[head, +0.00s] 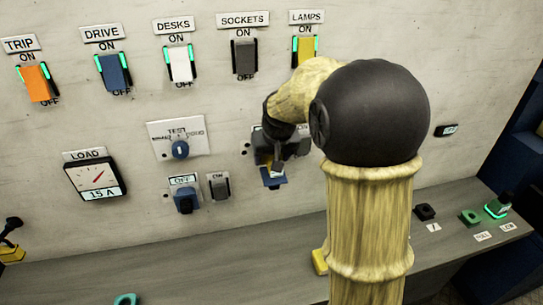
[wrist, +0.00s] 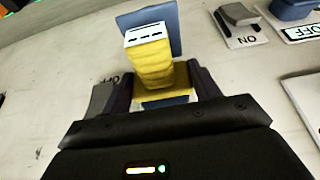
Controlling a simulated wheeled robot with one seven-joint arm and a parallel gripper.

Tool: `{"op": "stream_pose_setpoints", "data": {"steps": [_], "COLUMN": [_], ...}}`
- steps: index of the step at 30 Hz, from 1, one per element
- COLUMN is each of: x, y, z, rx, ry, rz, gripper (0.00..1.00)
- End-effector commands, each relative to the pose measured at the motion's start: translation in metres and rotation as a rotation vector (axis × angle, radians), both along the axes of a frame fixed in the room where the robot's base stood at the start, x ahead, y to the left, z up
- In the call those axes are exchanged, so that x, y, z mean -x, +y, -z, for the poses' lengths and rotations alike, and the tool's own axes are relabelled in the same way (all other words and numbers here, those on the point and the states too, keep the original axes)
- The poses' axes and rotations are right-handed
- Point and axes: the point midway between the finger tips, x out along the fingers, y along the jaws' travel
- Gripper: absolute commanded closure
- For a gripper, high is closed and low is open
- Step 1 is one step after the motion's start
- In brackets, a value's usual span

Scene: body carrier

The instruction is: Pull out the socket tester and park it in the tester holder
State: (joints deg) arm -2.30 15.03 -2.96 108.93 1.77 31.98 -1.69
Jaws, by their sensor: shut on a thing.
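My gripper (head: 272,150) is at the wall panel, below the SOCKETS and LAMPS switches. In the wrist view my gripper (wrist: 162,88) is shut on the socket tester (wrist: 152,68), a yellow block with a white, slotted end. A sliver of the tester (head: 275,170) shows in the head view below the gripper. A blue plate (wrist: 165,22) stands behind its white end; it also shows in the head view (head: 273,181). More blue shows between the fingers; I cannot tell whether the tester sits in a socket. I cannot make out the tester holder.
Left of the gripper are a TEST dial (head: 180,149), a blue OFF switch (head: 185,200) and a small grey switch (head: 219,186). A LOAD meter (head: 92,178) is further left. A grey ledge (head: 215,262) runs below, with a yellow piece (head: 319,262) partly behind my arm.

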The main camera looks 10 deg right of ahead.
Motion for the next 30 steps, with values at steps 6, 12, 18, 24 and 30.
{"op": "stream_pose_setpoints", "data": {"steps": [6, 12, 18, 24, 30], "x": [0.001, 0.007, 0.013, 0.020, 0.026], "y": [0.000, 0.000, 0.000, 0.000, 0.000], "z": [0.000, 0.001, 0.001, 0.002, 0.003], "rx": [0.000, 0.000, 0.000, 0.000, 0.000], "ry": [-0.002, -0.001, 0.000, -0.001, -0.001], "rz": [0.000, 0.000, 0.000, 0.000, 0.000], "gripper": [0.80, 0.80, 0.80, 0.80, 0.80]}}
